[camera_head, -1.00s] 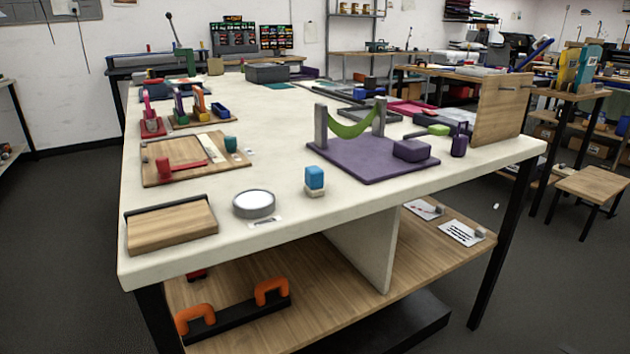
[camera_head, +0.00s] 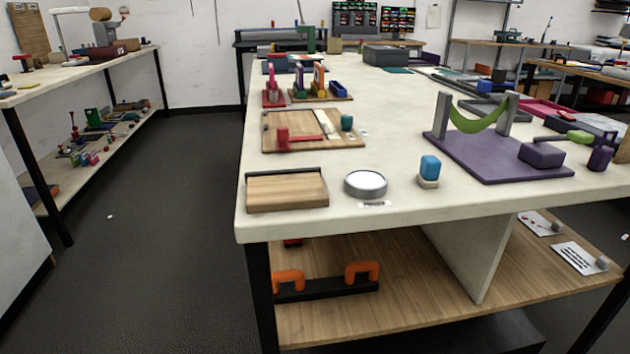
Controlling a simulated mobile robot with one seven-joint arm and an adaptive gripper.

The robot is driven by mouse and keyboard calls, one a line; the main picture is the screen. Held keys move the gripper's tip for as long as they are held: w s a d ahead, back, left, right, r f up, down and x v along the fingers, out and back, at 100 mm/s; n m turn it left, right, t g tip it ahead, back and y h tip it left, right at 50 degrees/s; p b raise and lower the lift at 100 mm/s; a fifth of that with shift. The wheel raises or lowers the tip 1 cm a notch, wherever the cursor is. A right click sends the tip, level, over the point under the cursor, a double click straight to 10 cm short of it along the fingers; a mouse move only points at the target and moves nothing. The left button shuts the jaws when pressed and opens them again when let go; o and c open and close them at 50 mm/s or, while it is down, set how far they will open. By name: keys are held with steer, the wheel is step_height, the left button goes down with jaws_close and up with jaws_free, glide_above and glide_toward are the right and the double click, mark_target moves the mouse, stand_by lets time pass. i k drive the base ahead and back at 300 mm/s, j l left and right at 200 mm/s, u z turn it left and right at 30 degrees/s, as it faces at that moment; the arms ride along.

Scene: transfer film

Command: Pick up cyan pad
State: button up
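A small cyan-blue block (camera_head: 430,166), the likeliest cyan pad, stands upright on a small cream base (camera_head: 428,182) near the front edge of the white table. It is right of a round white-topped grey dish (camera_head: 366,184) and left of a purple board (camera_head: 470,165). A teal piece (camera_head: 347,122) stands farther back on a wooden board. My gripper is not in view.
The white table (camera_head: 400,208) has a wooden block board (camera_head: 287,190) at its front left corner. A lower shelf holds a black bar with orange handles (camera_head: 326,289). Open dark floor (camera_head: 170,220) lies left of the table, before another bench (camera_head: 85,75).

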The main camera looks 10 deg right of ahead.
mark_target(430, 167)
steer(key=j+z, duration=0.65)
steer(key=z, duration=0.15)
steer(key=k+j+z, duration=0.15)
steer(key=j+z, duration=0.25)
steer(key=i+l, duration=0.1)
steer(key=i, duration=0.85)
